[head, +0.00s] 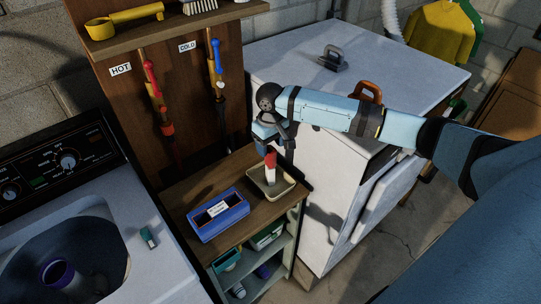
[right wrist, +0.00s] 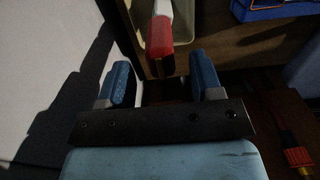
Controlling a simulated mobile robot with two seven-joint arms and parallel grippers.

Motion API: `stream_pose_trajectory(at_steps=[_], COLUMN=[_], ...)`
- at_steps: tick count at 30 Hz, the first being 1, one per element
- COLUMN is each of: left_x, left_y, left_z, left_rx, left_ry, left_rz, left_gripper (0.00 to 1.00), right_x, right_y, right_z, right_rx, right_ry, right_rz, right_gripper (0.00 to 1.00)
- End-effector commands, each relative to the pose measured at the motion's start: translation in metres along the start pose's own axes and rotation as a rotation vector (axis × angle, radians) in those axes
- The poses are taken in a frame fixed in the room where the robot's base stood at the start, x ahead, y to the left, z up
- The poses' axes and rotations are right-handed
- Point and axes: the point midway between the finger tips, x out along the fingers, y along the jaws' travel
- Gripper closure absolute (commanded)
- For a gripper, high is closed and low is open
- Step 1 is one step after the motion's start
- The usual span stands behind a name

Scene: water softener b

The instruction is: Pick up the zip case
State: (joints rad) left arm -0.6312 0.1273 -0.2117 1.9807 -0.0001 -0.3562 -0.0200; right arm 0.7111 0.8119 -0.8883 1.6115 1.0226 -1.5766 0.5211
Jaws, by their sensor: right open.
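A blue case (head: 218,213) with a white label, which looks like the zip case, lies on the wooden top of a small shelf unit. Part of it shows at the upper right of the right wrist view (right wrist: 270,12). My right gripper (head: 272,138) is above the tray to the right of the case, pointing down. In the right wrist view its blue fingers (right wrist: 161,80) are apart with nothing held between them. A red-and-white object (right wrist: 159,38) stands just beyond the fingers. My left gripper is not in view.
The red-and-white object stands in a beige tray (head: 282,188) beside the case. A washer (head: 85,225) stands left and a white appliance (head: 395,75) right. Behind are a wooden panel with hot and cold taps (head: 150,85) and an upper shelf (head: 165,30). Items fill the lower shelves.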

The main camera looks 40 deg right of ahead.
Motion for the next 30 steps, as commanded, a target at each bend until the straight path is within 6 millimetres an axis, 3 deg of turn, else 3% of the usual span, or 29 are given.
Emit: stream_pose_trajectory(at_steps=[7, 16, 23, 26, 30], left_x=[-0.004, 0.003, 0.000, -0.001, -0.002], left_y=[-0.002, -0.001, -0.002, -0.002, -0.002], left_z=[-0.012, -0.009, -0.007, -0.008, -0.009], left_rx=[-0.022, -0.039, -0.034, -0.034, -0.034], left_ry=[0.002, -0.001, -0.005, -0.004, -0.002], left_rz=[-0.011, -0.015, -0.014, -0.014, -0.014], left_gripper=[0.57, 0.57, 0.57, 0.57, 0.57], right_x=[0.035, 0.042, 0.042, 0.042, 0.042], right_y=[-0.001, -0.001, -0.001, -0.001, -0.001], right_z=[0.001, 0.001, 0.001, 0.001, 0.001], right_rx=[0.001, 0.000, 0.000, 0.000, 0.000], right_ry=[-0.002, 0.000, 0.000, 0.000, 0.000], right_rz=[0.001, 0.000, 0.000, 0.000, 0.000], right_gripper=[0.40, 0.40, 0.91, 0.98, 0.98])
